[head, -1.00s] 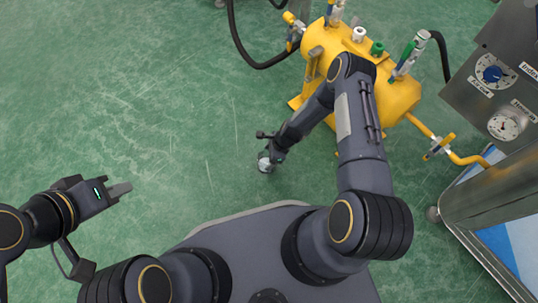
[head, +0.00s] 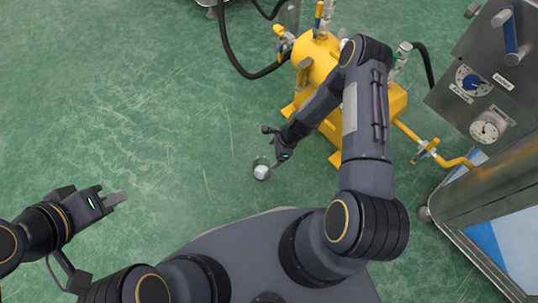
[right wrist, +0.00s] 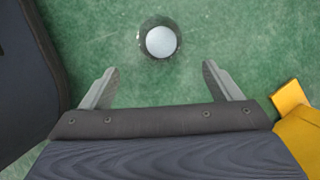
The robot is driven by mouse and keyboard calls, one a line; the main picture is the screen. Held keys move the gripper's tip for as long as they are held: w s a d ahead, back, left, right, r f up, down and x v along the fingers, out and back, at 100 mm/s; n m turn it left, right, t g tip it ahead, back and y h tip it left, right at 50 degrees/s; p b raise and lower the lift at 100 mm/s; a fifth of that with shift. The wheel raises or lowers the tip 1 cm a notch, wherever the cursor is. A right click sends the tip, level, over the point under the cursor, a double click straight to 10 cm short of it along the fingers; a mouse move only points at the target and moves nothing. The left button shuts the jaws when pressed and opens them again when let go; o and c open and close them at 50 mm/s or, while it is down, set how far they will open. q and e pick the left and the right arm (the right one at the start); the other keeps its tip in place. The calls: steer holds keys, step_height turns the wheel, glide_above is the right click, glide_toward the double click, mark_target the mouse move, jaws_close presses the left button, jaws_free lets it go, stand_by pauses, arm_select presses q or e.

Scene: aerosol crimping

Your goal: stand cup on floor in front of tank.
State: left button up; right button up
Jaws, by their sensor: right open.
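The small clear cup (head: 261,172), with a whitish round inside, stands on the green floor in front of the yellow tank (head: 316,62). The right wrist view looks down on the cup (right wrist: 160,42), which appears upright. My right gripper (right wrist: 160,80) is open, its two fingers wide apart, with the cup just beyond the fingertips and apparently touching neither. In the head view my right gripper (head: 276,163) is just to the upper right of the cup. My left gripper (head: 116,199) is over bare floor at the lower left, away from the cup; its finger gap does not show.
A metal machine with gauges (head: 487,127) stands at the right, joined to the tank by a yellow pipe (head: 455,162). A black hose (head: 232,50) loops behind the tank. The floor left of the cup is clear.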

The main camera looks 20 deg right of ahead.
steer(key=d+r+n+t, duration=0.3)
steer(key=r+n, duration=0.6)
steer(key=r, duration=2.4)
steer(key=s+r+n, duration=0.5)
steer(key=s+r, duration=0.1)
steer(key=s, duration=0.4)
steer(key=s+r+n+t, duration=0.1)
steer(key=s+r+n, duration=0.4)
steer(key=s, duration=0.6)
steer(key=shift+s+a+r+n+h, duration=0.15)
steer(key=shift+a+r+n+h, duration=0.2)
steer(key=shift+r, duration=0.35)
